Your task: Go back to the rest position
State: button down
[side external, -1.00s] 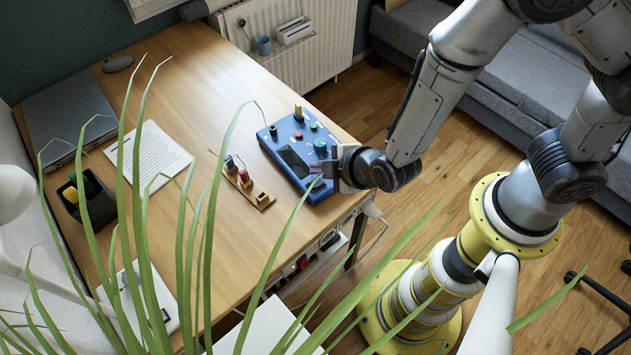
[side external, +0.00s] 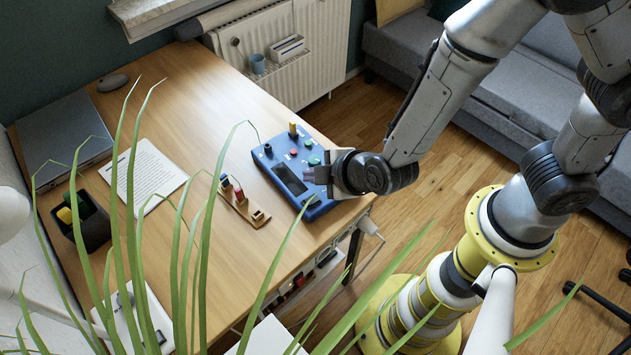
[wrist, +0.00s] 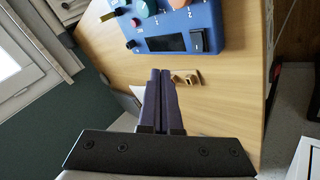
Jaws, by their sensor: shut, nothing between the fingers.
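My gripper (side external: 316,174) is at the near right end of the blue device (side external: 264,163) in the side view, with its fingers over or beside that end; the exact gap cannot be told. In the wrist view my gripper (wrist: 159,72) has its two dark fingers together and nothing between them. The blue device (wrist: 209,20), with coloured knobs and a dark screen, lies on the desk beyond the fingertips.
A wooden holder (side external: 244,205) with small plugs stands left of the device on the desk (side external: 200,100). Plant leaves cross the foreground.

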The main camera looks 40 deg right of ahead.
jog(key=w+d+r+m+t, duration=0.25)
jog(key=w+d+r, duration=0.35)
jog(key=r, duration=0.4)
jog(key=s+d+r+m+y, duration=0.15)
jog(key=d+r, duration=0.25)
jog(key=r, duration=0.4)
jog(key=s+d+r+m+y, duration=0.1)
jog(key=s+d+r+m, duration=0.15)
jog(key=r, duration=0.55)
jog(key=s+d+f+m+g+h, duration=0.1)
jog(key=s+d+f+m+g, duration=0.1)
jog(key=s, duration=0.7)
jog(key=s+d+f+m+g+h, duration=0.1)
jog(key=s+d+f+m+g, duration=0.2)
jog(key=s, duration=0.6)
jog(key=shift+s+d+f+g, duration=0.15)
jog(key=shift+s+d+g, duration=0.2)
jog(key=shift+d, duration=0.6)
jog(key=shift+m+h, duration=0.25)
